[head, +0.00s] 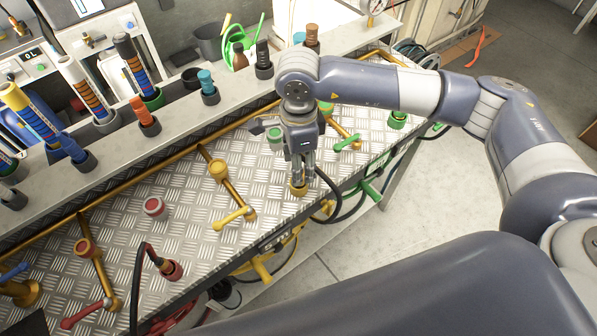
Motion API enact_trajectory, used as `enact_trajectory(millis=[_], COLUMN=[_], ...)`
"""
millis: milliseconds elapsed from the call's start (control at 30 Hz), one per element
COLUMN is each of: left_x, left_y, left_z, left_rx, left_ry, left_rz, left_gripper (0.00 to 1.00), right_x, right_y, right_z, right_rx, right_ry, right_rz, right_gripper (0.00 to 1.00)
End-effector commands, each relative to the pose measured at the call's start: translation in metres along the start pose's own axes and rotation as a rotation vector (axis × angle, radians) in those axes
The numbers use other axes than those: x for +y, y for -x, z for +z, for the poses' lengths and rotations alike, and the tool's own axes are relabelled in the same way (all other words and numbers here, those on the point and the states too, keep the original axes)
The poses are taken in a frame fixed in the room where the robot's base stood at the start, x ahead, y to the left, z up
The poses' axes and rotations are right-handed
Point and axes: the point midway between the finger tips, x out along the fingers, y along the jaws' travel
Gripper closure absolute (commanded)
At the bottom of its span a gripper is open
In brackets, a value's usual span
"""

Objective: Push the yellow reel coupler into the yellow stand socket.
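My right gripper (301,168) comes down from the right arm, upright, above the yellow stand socket (298,188) near the front edge of the metal bench. Its fingers look closed around a coupler at the end of a black hose (333,192). The coupler is mostly hidden between the fingers, and the hose leaves at their right side and bends down over the bench edge. The fingertips are right at the yellow socket. I cannot tell how deep the coupler sits in it. My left gripper is not in view.
A yellow valve handle (231,218) and a red coupler (172,269) with its hose stand to the left. A green handle (348,143) and a green socket (397,120) are to the right. Several hose nozzles stand in a rack behind. Bare floor (440,195) lies right of the bench.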

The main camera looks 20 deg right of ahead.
Motion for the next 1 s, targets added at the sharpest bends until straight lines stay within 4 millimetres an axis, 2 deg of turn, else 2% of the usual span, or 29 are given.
enact_trajectory(millis=[133, 367, 400, 600, 1000], left_x=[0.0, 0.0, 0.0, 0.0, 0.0], left_y=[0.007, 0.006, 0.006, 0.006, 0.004], left_z=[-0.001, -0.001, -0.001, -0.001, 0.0], left_rx=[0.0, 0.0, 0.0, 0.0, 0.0], left_ry=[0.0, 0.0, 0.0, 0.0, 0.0], left_rz=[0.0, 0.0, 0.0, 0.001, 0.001], left_gripper=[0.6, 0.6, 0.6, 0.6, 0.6], right_x=[0.001, 0.001, 0.001, 0.001, 0.0], right_y=[-0.014, -0.017, -0.017, -0.017, -0.015], right_z=[0.0, 0.001, 0.001, 0.001, 0.001], right_rx=[0.0, 0.0, 0.0, 0.0, -0.001], right_ry=[0.0, 0.001, 0.001, 0.001, 0.001], right_rz=[0.003, 0.0, 0.0, 0.0, -0.001], right_gripper=[0.54, 0.54, 0.58, 1.0, 1.0])
